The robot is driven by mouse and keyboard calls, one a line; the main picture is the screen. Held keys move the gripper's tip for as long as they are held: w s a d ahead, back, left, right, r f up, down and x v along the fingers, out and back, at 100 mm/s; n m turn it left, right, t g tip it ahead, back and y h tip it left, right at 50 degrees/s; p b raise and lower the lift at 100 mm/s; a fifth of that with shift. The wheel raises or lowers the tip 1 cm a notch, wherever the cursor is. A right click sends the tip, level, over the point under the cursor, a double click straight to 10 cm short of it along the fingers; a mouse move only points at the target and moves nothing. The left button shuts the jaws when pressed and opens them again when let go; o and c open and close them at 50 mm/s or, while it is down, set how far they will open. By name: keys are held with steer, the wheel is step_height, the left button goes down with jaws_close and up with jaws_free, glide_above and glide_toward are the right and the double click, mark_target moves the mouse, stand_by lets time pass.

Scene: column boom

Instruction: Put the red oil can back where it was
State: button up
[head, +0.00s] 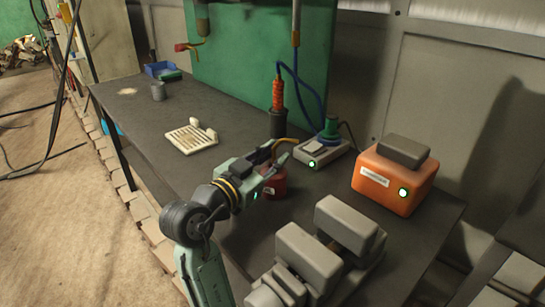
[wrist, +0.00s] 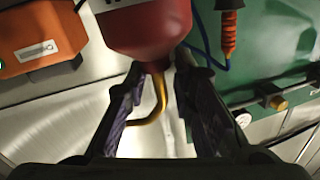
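The red oil can (head: 273,184) is upright at the bench's middle, partly hidden behind my gripper in the head view. I cannot tell whether its base touches the bench. The wrist view is upside down and shows its red body (wrist: 148,25) at the top and its bent brass spout (wrist: 158,100) between my fingers. My gripper (head: 277,158) comes in from the left at the can's upper part. In the wrist view my gripper's fingertips (wrist: 159,72) lie on either side of the can's neck and appear shut on it.
A grey block-shaped fixture (head: 346,228) stands close in front. An orange box (head: 394,182) is to the right; a small grey device with a green light (head: 321,153) is behind the can. A soldering-iron-like orange handle (head: 278,95) stands behind. A cream rack (head: 191,138) lies left on the dark bench (head: 135,115).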

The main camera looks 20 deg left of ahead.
steer(key=shift+o, duration=0.7)
steer(key=shift+r, duration=0.1)
